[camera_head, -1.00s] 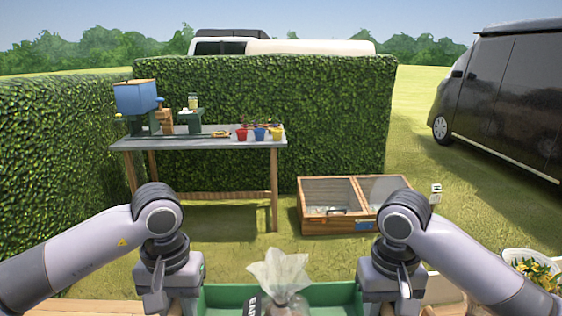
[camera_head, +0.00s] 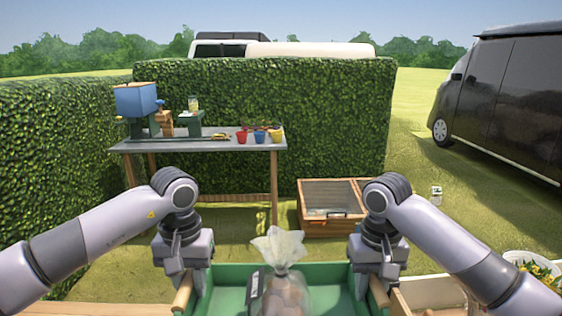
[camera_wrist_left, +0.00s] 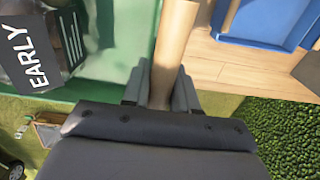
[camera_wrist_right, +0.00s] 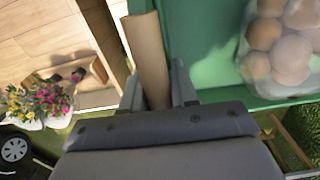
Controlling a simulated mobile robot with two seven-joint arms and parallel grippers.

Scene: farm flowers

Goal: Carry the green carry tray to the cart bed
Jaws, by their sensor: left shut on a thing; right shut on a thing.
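The green carry tray (camera_head: 330,271) is in front of me in the head view, with a wooden handle at each side. It holds a clear bag (camera_head: 284,288) of round brown things, with a dark label reading "EARLY" in the left wrist view (camera_wrist_left: 38,48). My left gripper (camera_head: 186,280) is shut on the left handle, also seen in the left wrist view (camera_wrist_left: 172,40). My right gripper (camera_head: 376,280) is shut on the right handle, which shows in the right wrist view (camera_wrist_right: 147,50). The tray's near side is cut off. I cannot identify the cart bed.
Light wooden planks (camera_wrist_left: 203,58) show beside the tray, with a blue tray (camera_wrist_left: 265,22) on them. Potted flowers (camera_head: 537,268) are at the right. A work table (camera_head: 200,145) and wooden cold frame (camera_head: 328,228) stand ahead on grass, before a hedge. A dark van is right.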

